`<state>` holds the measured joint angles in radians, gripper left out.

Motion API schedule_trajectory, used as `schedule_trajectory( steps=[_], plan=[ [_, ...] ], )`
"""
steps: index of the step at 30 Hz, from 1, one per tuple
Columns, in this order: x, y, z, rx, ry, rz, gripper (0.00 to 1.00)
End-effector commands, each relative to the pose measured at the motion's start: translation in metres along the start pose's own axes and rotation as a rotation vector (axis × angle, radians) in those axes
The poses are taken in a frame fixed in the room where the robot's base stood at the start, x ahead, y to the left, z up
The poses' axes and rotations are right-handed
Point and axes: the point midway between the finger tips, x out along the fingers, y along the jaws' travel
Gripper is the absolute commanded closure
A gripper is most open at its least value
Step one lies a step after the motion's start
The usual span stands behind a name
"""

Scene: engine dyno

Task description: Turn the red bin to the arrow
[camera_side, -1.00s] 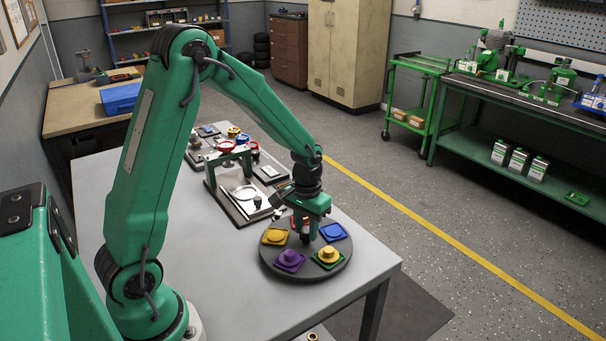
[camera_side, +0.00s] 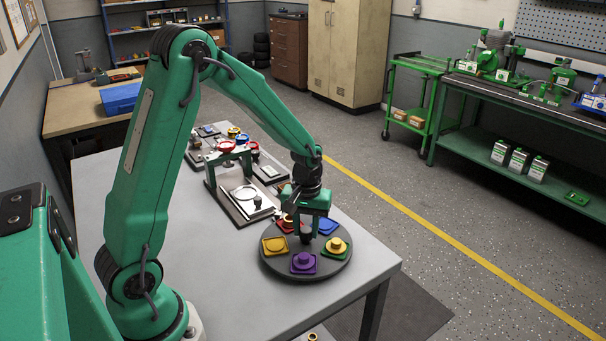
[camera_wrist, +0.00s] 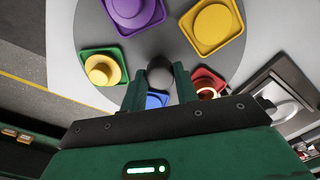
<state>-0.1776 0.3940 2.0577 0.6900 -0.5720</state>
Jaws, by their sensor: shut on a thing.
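A dark round turntable (camera_side: 318,265) on the grey table carries several coloured bins. The red bin (camera_side: 285,225) is on its far left side, partly hidden behind my gripper; it also shows in the wrist view (camera_wrist: 205,76), with a ring-like thing in it. My gripper (camera_side: 306,237) points down at the turntable's middle. Its fingers (camera_wrist: 160,78) are shut on the dark central knob (camera_wrist: 160,67). The blue bin (camera_side: 327,226) is at the far right, the green bin with a yellow piece (camera_side: 336,246) at the right, the purple bin (camera_side: 303,263) at the front, the yellow bin (camera_side: 274,245) at the left. I cannot make out the arrow.
A fixture with a green bridge and a pale plate (camera_side: 240,192) stands close behind and left of the turntable. Several small coloured parts (camera_side: 233,133) lie farther back. The table's right edge is near the turntable. The table left of the turntable is clear.

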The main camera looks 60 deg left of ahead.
Motion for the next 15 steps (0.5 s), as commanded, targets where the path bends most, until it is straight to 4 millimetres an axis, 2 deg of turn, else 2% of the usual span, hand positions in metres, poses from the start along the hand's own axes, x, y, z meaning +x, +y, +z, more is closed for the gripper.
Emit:
schedule_trajectory(
  steps=[15],
  plan=[
    [-0.0013,0.0001,-0.0002,-0.037,0.001,0.0,1.0]
  ],
)
